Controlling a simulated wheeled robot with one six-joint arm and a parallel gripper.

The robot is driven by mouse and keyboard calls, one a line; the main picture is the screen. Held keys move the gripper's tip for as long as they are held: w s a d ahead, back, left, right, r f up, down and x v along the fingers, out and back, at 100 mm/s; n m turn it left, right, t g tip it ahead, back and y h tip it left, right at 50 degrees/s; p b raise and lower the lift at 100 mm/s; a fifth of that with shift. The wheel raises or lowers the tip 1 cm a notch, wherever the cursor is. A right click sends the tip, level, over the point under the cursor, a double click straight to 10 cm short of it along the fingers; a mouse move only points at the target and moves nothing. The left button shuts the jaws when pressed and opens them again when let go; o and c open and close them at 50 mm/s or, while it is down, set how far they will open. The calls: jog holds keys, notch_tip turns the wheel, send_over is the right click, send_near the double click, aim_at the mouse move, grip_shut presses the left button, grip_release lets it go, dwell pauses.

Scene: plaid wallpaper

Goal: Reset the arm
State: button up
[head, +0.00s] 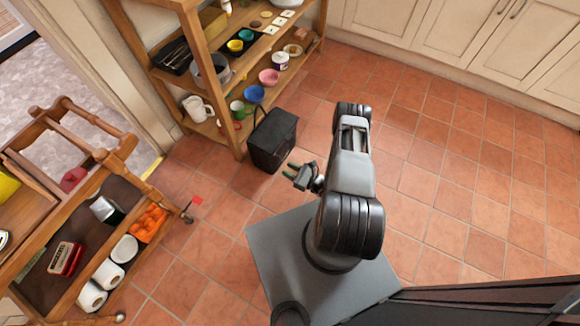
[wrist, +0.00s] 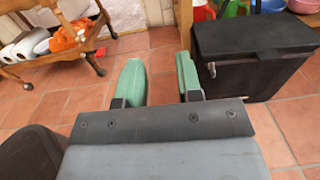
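My gripper (head: 296,175) is at the end of my folded arm, to the left of the arm in the head view. In the wrist view its two green fingers (wrist: 159,80) stand apart with nothing between them. The arm is bent up above my grey base, and the gripper is held over the tiled floor, touching nothing that I can see.
A black bin (head: 272,140) stands close beyond the gripper, and shows at right in the wrist view (wrist: 255,62). A wooden shelf (head: 225,105) with bowls is behind it. A wooden cart (head: 90,215) stands left. The tiled floor (head: 470,190) at right is clear up to cream cabinets (head: 455,40).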

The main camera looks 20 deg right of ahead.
jog(key=shift+s+r, duration=0.2)
jog(key=shift+s, duration=0.15)
jog(key=shift+d, duration=0.1)
dwell(0.3)
jog(key=w+a+r+n+g+y+p, duration=0.1)
jog(key=a+r+n+g+y+p, duration=0.15)
jog(key=r+n+g+p, duration=0.9)
jog(key=w+a+r+n+g+y+b, duration=0.15)
jog(key=a+r+n, duration=0.25)
jog(key=r, duration=1.7)
jog(key=s+d+r+n+h+p, duration=0.1)
jog(key=s+r+n+h+p, duration=0.2)
jog(key=r, duration=0.8)
jog(key=s+d+r+n+t+h+p, duration=0.1)
jog(key=s+r+n+h+p, duration=0.3)
jog(key=r, duration=0.8)
jog(key=s+d+r+n+t+h+p, duration=0.1)
jog(key=s+r+n+h+p, duration=0.3)
jog(key=r, duration=0.8)
jog(key=n+h+p, duration=0.2)
jog(key=h+p, duration=0.1)
jog(key=p, duration=0.1)
jog(key=shift+s+d+r+h, duration=0.2)
jog(key=shift+s+d+h, duration=0.05)
jog(key=shift+d+h, duration=0.15)
jog(key=shift+a, duration=0.1)
